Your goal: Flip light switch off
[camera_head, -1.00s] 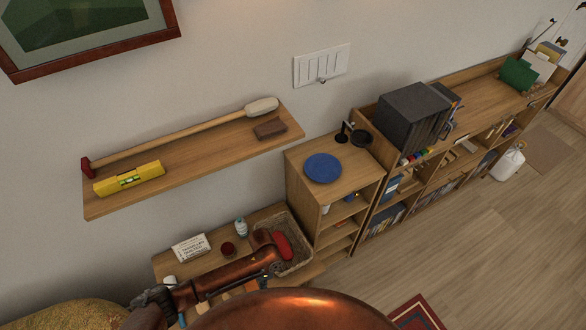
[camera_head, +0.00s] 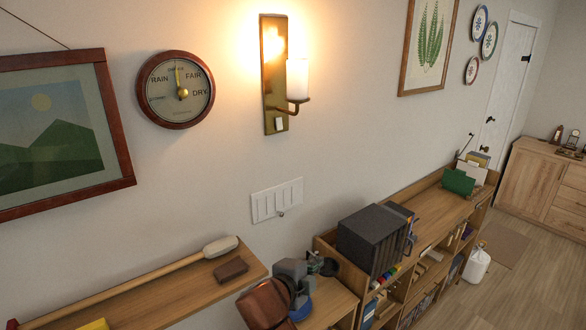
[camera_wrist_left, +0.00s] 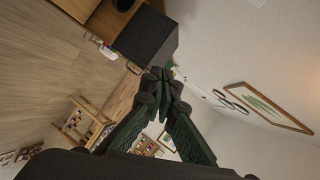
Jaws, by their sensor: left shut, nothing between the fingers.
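A white switch panel (camera_head: 277,200) with several rockers is on the wall in the head view, with a small dark knob at its lower edge. Above it, a lit brass wall lamp (camera_head: 274,75) with a white candle has a small pale switch (camera_head: 278,123) low on its plate. My left gripper (camera_head: 314,264) is below the panel, over the low cabinet, apart from both switches. In the left wrist view, its green fingers (camera_wrist_left: 164,82) come together at the tips with nothing between them. The wrist view does not show the switch panel or the lamp. My right gripper is not in view.
A wall shelf (camera_head: 160,297) with a mallet (camera_head: 221,246) and a brown block (camera_head: 230,269) lies left of my gripper. Dark boxes (camera_head: 372,238) stand on the bookcase to the right. A round barometer (camera_head: 176,90) hangs left of the lamp. The wall around the panel is clear.

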